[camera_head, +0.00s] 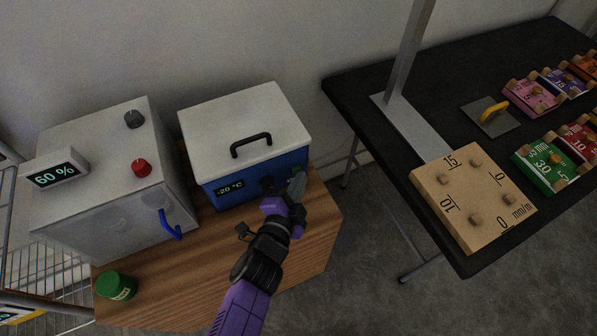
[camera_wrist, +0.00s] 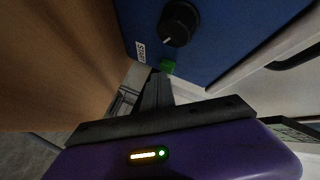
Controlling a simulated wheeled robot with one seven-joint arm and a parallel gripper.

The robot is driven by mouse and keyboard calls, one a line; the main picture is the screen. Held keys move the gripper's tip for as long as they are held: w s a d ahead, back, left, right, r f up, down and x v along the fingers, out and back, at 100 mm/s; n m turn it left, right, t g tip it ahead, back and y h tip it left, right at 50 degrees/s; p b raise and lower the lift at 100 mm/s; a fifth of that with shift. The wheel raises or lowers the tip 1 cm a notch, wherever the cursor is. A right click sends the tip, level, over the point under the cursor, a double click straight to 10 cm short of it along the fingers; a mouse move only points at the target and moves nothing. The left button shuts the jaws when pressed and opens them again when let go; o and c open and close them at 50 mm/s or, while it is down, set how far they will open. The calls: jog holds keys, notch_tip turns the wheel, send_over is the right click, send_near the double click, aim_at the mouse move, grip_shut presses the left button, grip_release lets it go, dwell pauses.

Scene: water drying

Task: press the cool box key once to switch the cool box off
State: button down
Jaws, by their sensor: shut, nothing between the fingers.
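The cool box (camera_head: 240,128) has a blue body, a white lid and a black handle. It stands on a wooden table, its front display (camera_head: 230,188) reading -20 °C. A black knob (camera_wrist: 178,23) and a small green key (camera_wrist: 168,66) sit on its blue front, beside a white label. In the head view the green key (camera_head: 299,170) shows just past my gripper. My gripper (camera_head: 297,184) is shut and empty, its tips close in front of the key. In the wrist view my gripper (camera_wrist: 156,84) points at the key; I cannot tell whether it touches.
A grey box (camera_head: 110,170) with a 60 % display, knobs and a blue handle stands left. A green jar (camera_head: 116,286) is at the wooden table's front left. A black table (camera_head: 440,110) at right holds a peg board (camera_head: 470,200) and several coloured blocks.

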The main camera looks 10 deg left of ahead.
dwell(0.4)
jog(key=shift+s+d+p, duration=0.45)
jog(key=shift+s+p, duration=0.05)
jog(key=shift+s, duration=0.25)
jog(key=shift+s+d+r+p, duration=0.1)
jog(key=shift+s+d+p, duration=0.35)
jog(key=shift+s+p, duration=0.25)
jog(key=shift+s+d+p, duration=0.3)
jog(key=shift+s+d, duration=0.2)
jog(key=shift+s, duration=0.2)
jog(key=shift+s+d+p, duration=0.25)
jog(key=shift+s+d, duration=0.2)
jog(key=shift+s, duration=0.2)
